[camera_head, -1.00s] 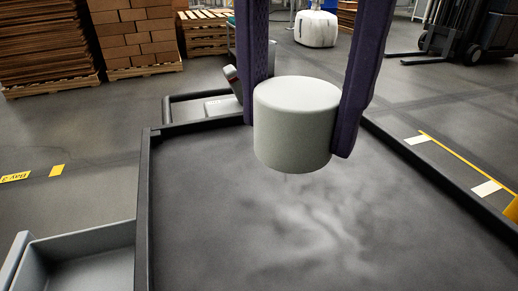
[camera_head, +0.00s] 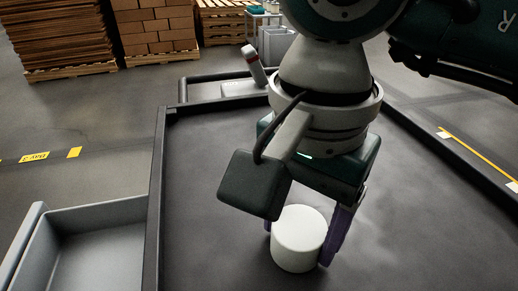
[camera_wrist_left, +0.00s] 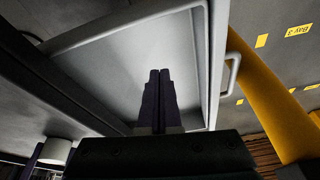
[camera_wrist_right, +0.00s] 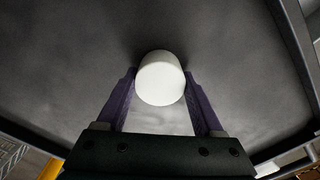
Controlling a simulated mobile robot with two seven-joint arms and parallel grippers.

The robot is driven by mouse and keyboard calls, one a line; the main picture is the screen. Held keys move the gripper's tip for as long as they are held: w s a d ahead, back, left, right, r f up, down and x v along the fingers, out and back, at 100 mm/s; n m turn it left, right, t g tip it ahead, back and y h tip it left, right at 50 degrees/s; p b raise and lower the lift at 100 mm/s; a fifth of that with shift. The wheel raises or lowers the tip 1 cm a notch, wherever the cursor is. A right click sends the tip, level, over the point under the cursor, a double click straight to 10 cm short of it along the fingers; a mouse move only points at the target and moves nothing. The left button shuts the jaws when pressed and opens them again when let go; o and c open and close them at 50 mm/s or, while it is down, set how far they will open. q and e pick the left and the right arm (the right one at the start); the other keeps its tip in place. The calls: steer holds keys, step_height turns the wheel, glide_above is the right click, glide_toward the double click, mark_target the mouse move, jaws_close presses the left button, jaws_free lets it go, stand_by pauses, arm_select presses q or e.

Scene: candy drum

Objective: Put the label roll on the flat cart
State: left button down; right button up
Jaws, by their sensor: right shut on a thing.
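The label roll, a plain white cylinder (camera_head: 298,240), is upright between the purple fingers of my right gripper (camera_head: 300,242), low over the grey cart bed. The right wrist view shows the roll (camera_wrist_right: 160,78) between both fingertips, with the dark bed (camera_wrist_right: 70,70) behind it. I cannot tell whether its base touches the bed. The flat cart (camera_head: 210,200) has a dark raised rim and fills the middle of the head view. My left gripper (camera_wrist_left: 160,75) shows only in the left wrist view, its two fingers together and empty, in front of a grey tray.
The grey open bin (camera_head: 90,220) stands against the cart's left side; it also shows in the left wrist view (camera_wrist_left: 100,38). The cart's handle rail (camera_head: 215,78) is at its far end. Stacked cardboard on pallets (camera_head: 70,35) stands at the back. The bed around the roll is clear.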

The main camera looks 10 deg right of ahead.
mark_target(301, 225)
steer(key=shift+f, duration=0.15)
steer(key=o, duration=1.4)
steer(key=shift+r, duration=0.5)
step_height(301, 225, up, 12)
steer(key=shift+f+p, duration=0.25)
steer(key=shift+p, duration=0.4)
